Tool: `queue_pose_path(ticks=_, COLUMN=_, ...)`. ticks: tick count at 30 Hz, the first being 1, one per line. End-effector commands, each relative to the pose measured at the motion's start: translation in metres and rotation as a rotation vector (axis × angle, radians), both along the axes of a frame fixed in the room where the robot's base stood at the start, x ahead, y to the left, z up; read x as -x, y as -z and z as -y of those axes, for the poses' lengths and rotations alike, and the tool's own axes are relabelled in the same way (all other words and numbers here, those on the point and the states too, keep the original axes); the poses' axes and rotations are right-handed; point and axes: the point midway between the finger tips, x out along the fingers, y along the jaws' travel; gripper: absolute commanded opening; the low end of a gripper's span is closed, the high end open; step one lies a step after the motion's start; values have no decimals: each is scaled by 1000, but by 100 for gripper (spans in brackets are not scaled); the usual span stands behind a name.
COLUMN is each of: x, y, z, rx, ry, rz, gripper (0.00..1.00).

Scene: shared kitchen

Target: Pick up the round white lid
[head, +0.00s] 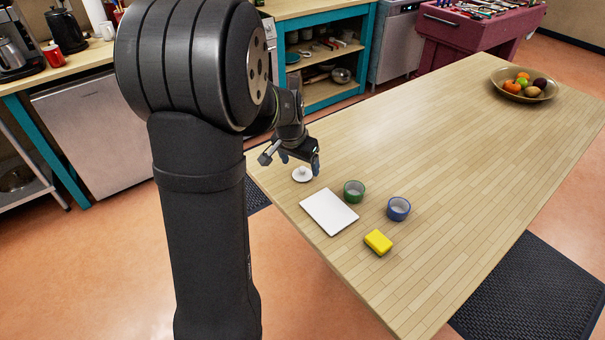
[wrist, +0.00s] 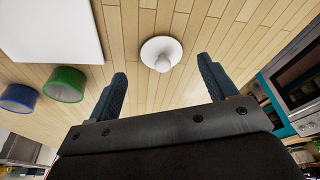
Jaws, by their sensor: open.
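The round white lid (head: 302,174) lies on the wooden table near its left edge, with its small knob up. In the wrist view the lid (wrist: 161,50) is ahead of the fingers, roughly midway between their lines. My gripper (head: 290,160) is open and empty above the table, close to the lid in the head view. Its two dark fingers also show in the wrist view (wrist: 160,85), apart with nothing between them. The exact height above the lid is hard to tell.
A white rectangular board (head: 328,211) lies next to the lid. A green cup (head: 354,192), a blue cup (head: 398,209) and a yellow sponge (head: 378,242) stand beyond it. A fruit bowl (head: 498,83) is at the far end. The table (head: 450,150) is clear between.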

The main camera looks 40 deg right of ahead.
Motion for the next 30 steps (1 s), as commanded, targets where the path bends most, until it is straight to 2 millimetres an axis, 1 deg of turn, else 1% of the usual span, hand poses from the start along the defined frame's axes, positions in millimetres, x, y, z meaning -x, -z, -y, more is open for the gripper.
queue_pose_path(ticks=1, x=-2, y=8, z=3, rx=-1, ry=0, rz=-2, gripper=78)
queue_pose_path(ticks=7, x=-6, y=30, z=10, rx=-1, ry=0, rz=0, gripper=78)
queue_pose_path(ticks=10, x=-7, y=34, z=11, rx=0, ry=0, rz=0, gripper=78)
queue_pose_path(ticks=16, x=-7, y=35, z=12, rx=1, ry=0, rz=1, gripper=78)
queue_pose_path(ticks=17, x=-7, y=35, z=12, rx=1, ry=0, rz=1, gripper=74)
queue_pose_path(ticks=21, x=-7, y=34, z=11, rx=1, ry=0, rz=1, gripper=46)
queue_pose_path(ticks=23, x=-7, y=34, z=11, rx=1, ry=0, rz=1, gripper=34)
queue_pose_path(ticks=24, x=-7, y=34, z=11, rx=1, ry=0, rz=1, gripper=30)
queue_pose_path(ticks=30, x=-7, y=34, z=11, rx=1, ry=0, rz=1, gripper=30)
